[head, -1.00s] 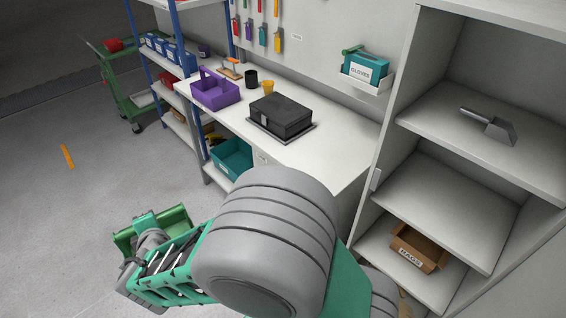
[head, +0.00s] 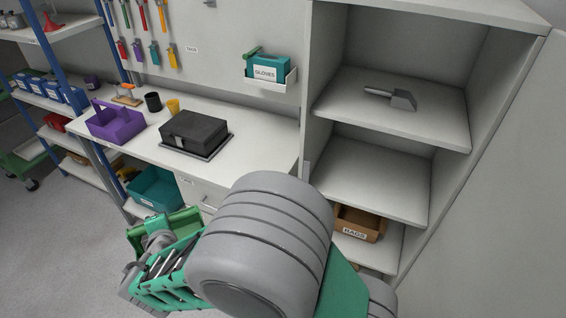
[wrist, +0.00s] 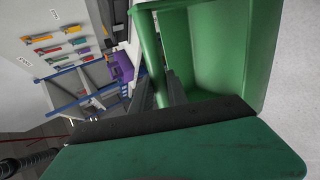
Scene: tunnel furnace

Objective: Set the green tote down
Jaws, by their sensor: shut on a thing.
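The green tote (head: 188,221) shows in the head view at the lower left, partly hidden behind my arm. In the wrist view its open inside (wrist: 222,45) fills the upper right, and its handle bar comes down between my fingers. My gripper (wrist: 160,88) is shut on the tote's handle. The tote is held off the floor in front of the workbench and looks empty in the part I see. My fingertips are hidden in the head view.
The white workbench (head: 245,150) holds a purple tote (head: 116,124), a black case (head: 194,132) and cups. Its right end is bare. A teal bin (head: 155,190) sits below. The shelf unit at right holds a scoop (head: 392,97) and a rags box (head: 358,224); its middle shelf (head: 375,175) is empty.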

